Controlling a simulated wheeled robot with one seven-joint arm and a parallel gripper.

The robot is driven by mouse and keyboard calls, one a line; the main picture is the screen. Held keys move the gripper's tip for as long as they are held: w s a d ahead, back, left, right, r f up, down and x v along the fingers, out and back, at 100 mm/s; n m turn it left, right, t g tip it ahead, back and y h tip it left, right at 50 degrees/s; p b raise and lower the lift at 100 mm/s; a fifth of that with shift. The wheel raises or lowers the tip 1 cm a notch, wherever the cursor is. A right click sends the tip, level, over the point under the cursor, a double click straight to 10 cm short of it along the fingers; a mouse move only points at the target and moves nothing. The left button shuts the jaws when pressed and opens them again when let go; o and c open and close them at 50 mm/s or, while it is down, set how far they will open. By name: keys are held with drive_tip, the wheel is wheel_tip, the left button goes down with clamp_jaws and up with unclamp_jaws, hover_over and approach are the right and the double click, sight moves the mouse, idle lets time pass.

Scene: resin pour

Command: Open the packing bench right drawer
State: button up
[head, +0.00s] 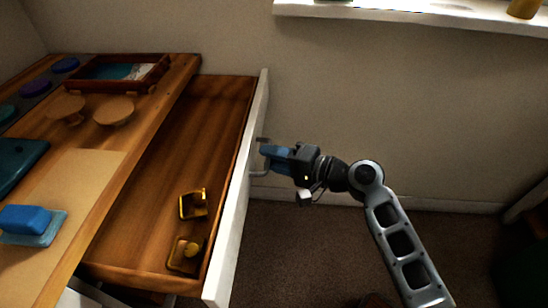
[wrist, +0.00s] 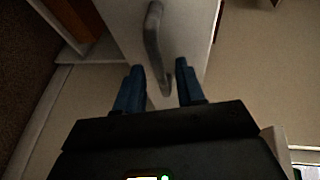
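The packing bench drawer (head: 205,125) is pulled well out from under the wooden bench top (head: 150,125), so its wooden inside shows. Its white front (head: 238,200) faces right; it also shows in the wrist view (wrist: 190,20). The grey bar handle (head: 260,173) is on that front, partly hidden by my gripper (head: 266,153). In the wrist view the handle (wrist: 153,38) runs down between the two blue fingers of my gripper (wrist: 160,83). The fingers stand apart with gaps beside the handle, so my gripper is open around it.
Two brass-coloured pieces (head: 193,205) (head: 184,254) lie in the drawer's near end. A dark-framed tray (head: 117,86), two round wooden pieces (head: 114,111) and a blue block (head: 25,218) are on the bench. A white sill (head: 400,15) juts from the back wall. Carpet right of the drawer looks clear.

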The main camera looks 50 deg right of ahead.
drive_tip(key=v, duration=0.7)
drive_tip(key=shift+s, duration=0.4)
idle(0.3)
